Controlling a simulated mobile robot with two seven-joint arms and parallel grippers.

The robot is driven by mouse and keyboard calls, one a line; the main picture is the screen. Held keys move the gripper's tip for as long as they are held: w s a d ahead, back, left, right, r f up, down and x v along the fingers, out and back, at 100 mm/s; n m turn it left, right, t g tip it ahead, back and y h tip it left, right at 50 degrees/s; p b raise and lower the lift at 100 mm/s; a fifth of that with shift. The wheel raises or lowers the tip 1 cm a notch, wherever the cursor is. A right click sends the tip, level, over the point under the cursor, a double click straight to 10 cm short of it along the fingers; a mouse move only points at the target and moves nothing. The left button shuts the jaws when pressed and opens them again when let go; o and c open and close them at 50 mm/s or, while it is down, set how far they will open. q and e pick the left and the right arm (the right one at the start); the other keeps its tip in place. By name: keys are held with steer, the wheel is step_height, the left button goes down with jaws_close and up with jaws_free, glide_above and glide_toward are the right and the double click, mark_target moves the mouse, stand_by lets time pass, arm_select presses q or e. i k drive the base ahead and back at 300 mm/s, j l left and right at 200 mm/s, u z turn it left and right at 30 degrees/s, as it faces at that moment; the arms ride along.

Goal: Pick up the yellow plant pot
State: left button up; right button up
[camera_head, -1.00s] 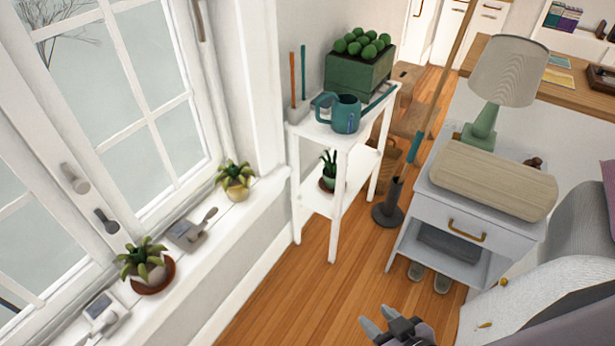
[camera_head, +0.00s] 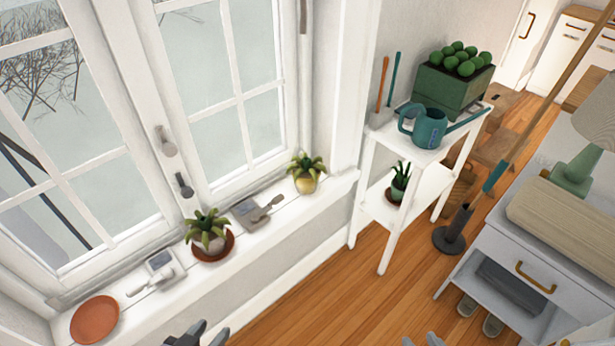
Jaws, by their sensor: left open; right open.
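The yellow plant pot (camera_head: 306,183) holds a spiky green plant and stands upright at the right end of the white windowsill. My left gripper (camera_head: 197,335) shows at the bottom edge, left of centre, with its dark fingers apart and nothing between them. It is below and left of the yellow pot in the picture, well apart from it. My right gripper (camera_head: 424,341) barely shows at the bottom edge, right of centre; only its tips are in view. It is empty as far as I can see.
On the windowsill (camera_head: 262,238) are another potted plant (camera_head: 209,233), a terracotta saucer (camera_head: 95,319) and small hand tools (camera_head: 257,209). A white shelf stand (camera_head: 421,190) with a teal watering can (camera_head: 425,128) stands right of the window. A grey nightstand (camera_head: 505,262) is at right. Wooden floor between is clear.

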mark_target(306, 172)
steer(key=i+z, duration=0.25)
steer(key=i, duration=0.9)
